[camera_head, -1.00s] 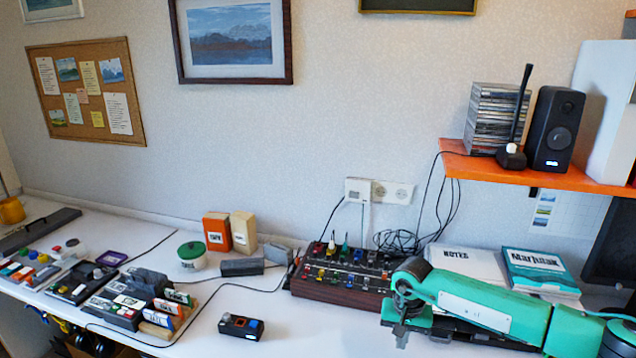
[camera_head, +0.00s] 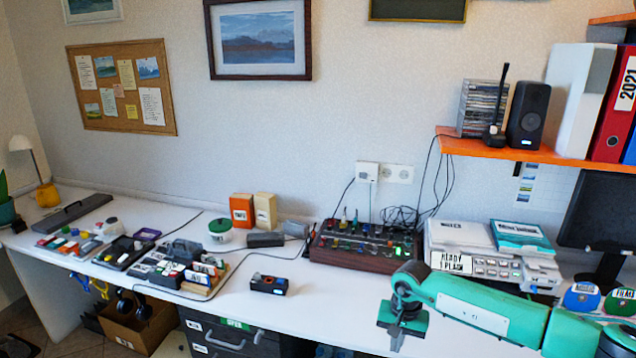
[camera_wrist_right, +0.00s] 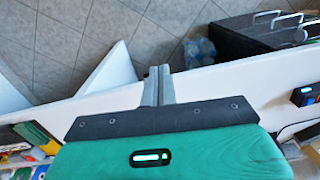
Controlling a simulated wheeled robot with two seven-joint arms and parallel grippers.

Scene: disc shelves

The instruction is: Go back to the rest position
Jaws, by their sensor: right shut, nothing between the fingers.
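My right gripper (camera_head: 400,336) is at the end of a green arm that comes in from the right in the head view. It hangs over the front part of the white desk, fingers pointing down. In the right wrist view its two grey fingers (camera_wrist_right: 159,84) are together with nothing between them, over the desk's front edge with the tiled floor beyond. My left gripper is in neither view.
The white desk (camera_head: 330,300) holds a brown mixer box (camera_head: 350,262), a small black device (camera_head: 269,284) and several cartridges at left. Books and a white device stand behind my right arm. An orange shelf (camera_head: 540,152) is above. A drawer cabinet (camera_head: 225,340) stands below.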

